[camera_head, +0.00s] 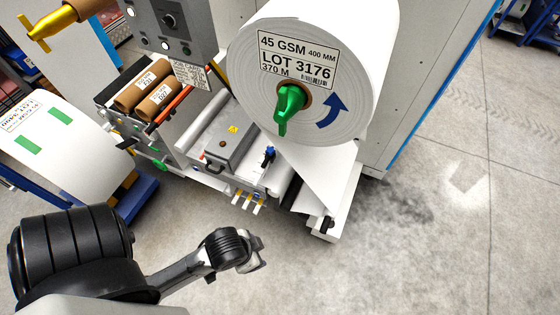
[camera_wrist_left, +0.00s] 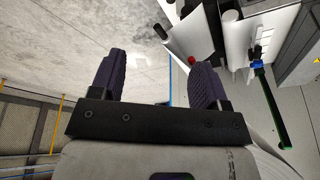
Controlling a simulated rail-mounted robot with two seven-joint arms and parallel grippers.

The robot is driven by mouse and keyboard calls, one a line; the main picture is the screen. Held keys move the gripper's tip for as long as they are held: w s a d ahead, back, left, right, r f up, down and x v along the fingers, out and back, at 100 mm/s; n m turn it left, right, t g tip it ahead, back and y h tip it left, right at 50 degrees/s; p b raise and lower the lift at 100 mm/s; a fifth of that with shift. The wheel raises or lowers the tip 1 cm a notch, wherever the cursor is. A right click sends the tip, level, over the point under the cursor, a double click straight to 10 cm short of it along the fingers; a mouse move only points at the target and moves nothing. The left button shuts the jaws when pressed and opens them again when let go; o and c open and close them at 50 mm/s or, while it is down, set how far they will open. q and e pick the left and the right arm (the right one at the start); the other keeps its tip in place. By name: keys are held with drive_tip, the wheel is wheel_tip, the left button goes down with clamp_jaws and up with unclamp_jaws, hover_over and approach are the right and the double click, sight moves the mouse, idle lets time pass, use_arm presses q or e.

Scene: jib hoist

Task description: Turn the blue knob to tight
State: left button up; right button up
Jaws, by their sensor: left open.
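The small blue knob (camera_head: 268,155) sits on the front side of the machine, below the big white paper roll and beside a grey metal box. What looks like the same blue knob (camera_wrist_left: 257,54) shows at the right of the left wrist view. My left gripper (camera_head: 254,260) is in front of the machine, below and left of the roll, apart from the knob. In the left wrist view its two dark fingers (camera_wrist_left: 157,78) are spread with nothing between them. The knob's setting is too small to read. My right gripper is not in view.
The white paper roll (camera_head: 355,60) has a green chuck (camera_head: 289,108) and overhangs the knob area. A grey box (camera_head: 232,137), brown cores (camera_head: 143,92) and a control panel (camera_head: 172,28) lie left of it. A white roll on a blue stand (camera_head: 142,194) is at left. Floor (camera_head: 430,220) is clear at right.

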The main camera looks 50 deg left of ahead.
use_arm(q)
drive_tip(key=s+f+b+x, duration=0.1)
drive_tip(key=s+b+x, duration=0.1)
drive_tip(key=b+x, duration=1.25)
wheel_tip(320, 180, up, 3)
drive_tip(key=n+g+b, duration=0.2)
drive_tip(key=n+g, duration=0.2)
drive_tip(key=n, duration=0.2)
hover_over(270, 150)
drive_tip(key=shift+s+d, duration=0.1)
drive_tip(key=shift+d, duration=0.1)
drive_tip(key=shift+a+f+b, duration=0.15)
drive_tip(key=shift+a+b, duration=0.05)
drive_tip(key=shift+b, duration=0.1)
wheel_tip(270, 150, down, 6)
drive_tip(key=shift+f+b, duration=0.1)
drive_tip(key=shift+b, duration=0.6)
drive_tip(key=shift+f, duration=0.35)
drive_tip(key=shift+c, duration=0.4)
